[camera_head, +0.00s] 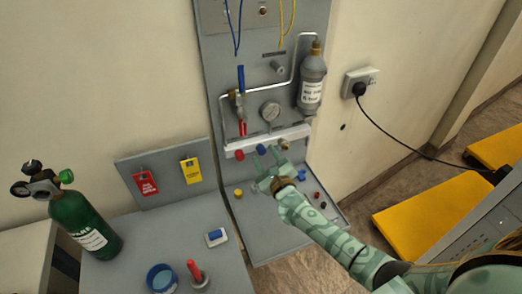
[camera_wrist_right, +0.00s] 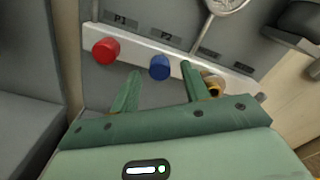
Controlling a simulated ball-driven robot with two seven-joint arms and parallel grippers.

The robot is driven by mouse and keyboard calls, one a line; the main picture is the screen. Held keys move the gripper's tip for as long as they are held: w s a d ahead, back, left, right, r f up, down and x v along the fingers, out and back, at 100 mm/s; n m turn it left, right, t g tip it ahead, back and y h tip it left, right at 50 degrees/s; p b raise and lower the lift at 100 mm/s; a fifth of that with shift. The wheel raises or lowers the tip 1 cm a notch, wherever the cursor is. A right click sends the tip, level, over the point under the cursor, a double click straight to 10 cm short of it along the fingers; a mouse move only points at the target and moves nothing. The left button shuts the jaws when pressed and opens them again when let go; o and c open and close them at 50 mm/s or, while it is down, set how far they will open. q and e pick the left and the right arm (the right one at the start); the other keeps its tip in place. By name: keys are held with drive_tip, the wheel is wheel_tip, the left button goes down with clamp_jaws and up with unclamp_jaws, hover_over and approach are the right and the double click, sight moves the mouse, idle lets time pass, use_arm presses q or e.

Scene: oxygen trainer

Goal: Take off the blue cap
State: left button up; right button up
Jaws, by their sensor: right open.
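The blue cap (camera_head: 261,149) sits on the front of the white manifold bar, just right of a red cap (camera_head: 239,155). In the right wrist view the blue cap (camera_wrist_right: 159,67) is under the label P2, between and beyond my fingertips. My right gripper (camera_head: 263,168) is open and empty, close in front of the bar and pointing at the cap; its two green fingers also show in the right wrist view (camera_wrist_right: 160,85). The fingers appear apart from the cap. The left gripper is not in view.
The white manifold bar (camera_head: 222,149) is on a grey panel with a gauge (camera_head: 271,109) and a grey bottle (camera_head: 312,80). A brass fitting (camera_wrist_right: 212,84) is right of the cap. Small coloured parts lie on the shelf below. A green cylinder (camera_head: 85,225) stands left.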

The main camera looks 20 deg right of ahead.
drive_tip(key=shift+w+f+b, duration=0.1)
drive_tip(key=shift+w+b, duration=0.2)
drive_tip(key=shift+w, duration=0.55)
drive_tip(key=shift+d, duration=0.1)
clamp_jaws()
drive_tip(key=shift+r+n+p, duration=0.2)
drive_tip(key=shift+n+p, duration=0.2)
drive_tip(key=shift+n, duration=1.2)
drive_tip(key=shift+f, duration=0.15)
drive_tip(key=n+p, duration=0.1)
drive_tip(key=n, duration=0.2)
drive_tip(key=shift+n, duration=0.4)
